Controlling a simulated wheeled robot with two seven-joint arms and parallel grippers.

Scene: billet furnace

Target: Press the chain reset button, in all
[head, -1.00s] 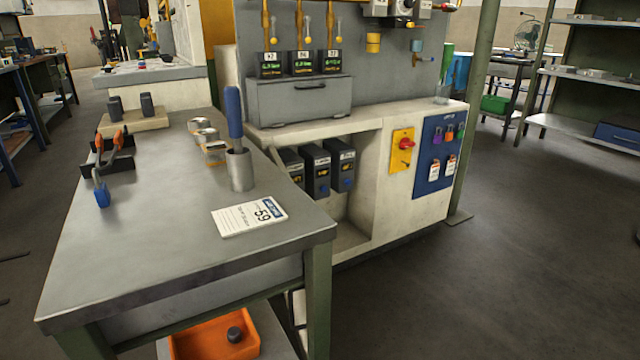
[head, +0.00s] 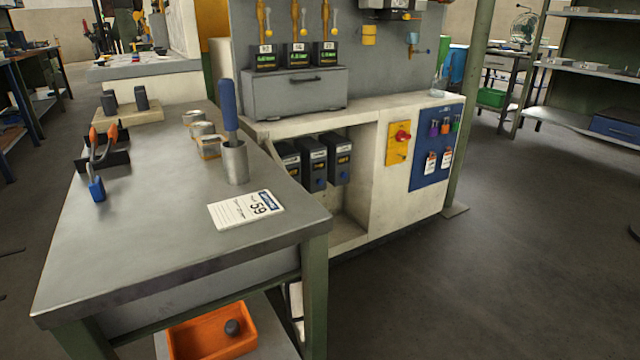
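No chain reset button can be made out for certain in the head view. The furnace-side bench (head: 385,195) stands in the middle, with a grey back panel (head: 395,65) behind it. On its front is a yellow plate (head: 397,153) with a red knob (head: 402,136). Right of it is a blue board (head: 437,150) with small coloured items and tags. Three dark units with green displays (head: 298,55) stand on a grey drawer box (head: 298,95). Neither of my grippers is in view.
A metal table (head: 130,230) fills the near left, holding a metal cup (head: 235,163) with a blue-handled tool, a card (head: 246,210) and pliers on a stand. An orange bin (head: 205,340) sits below. Open floor (head: 500,270) lies at right; shelves (head: 590,100) stand behind it.

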